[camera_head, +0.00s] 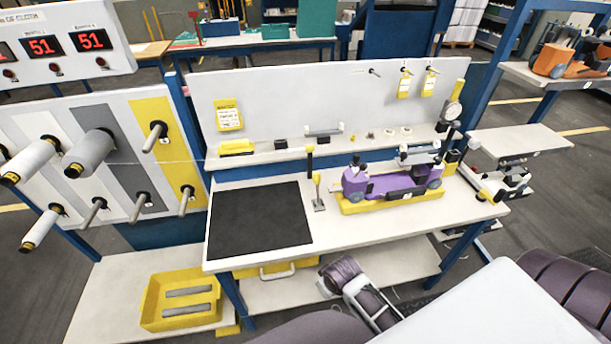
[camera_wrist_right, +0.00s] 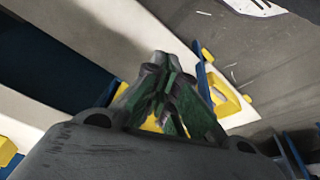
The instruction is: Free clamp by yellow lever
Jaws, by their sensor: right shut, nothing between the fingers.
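A purple shuttle-like body (camera_head: 390,186) sits on a yellow base (camera_head: 365,206) on the right part of the white workbench. A small upright lever with a yellow handle (camera_head: 317,180) stands left of it on a metal foot. A black post with a yellow lower part (camera_head: 309,163) stands just behind. I cannot tell which part is the clamp. My right gripper (camera_wrist_right: 163,65) shows in the right wrist view, its dark green fingers shut and empty. A yellow part (camera_wrist_right: 225,98) lies beyond it to the right. I cannot pick out either gripper in the head view.
A black mat (camera_head: 260,222) covers the bench's left half. A yellow crate (camera_head: 152,295) with grey bars stands on the lower shelf. A panel with grey rolls (camera_head: 92,152) rises at left. A back shelf (camera_head: 285,155) carries small parts.

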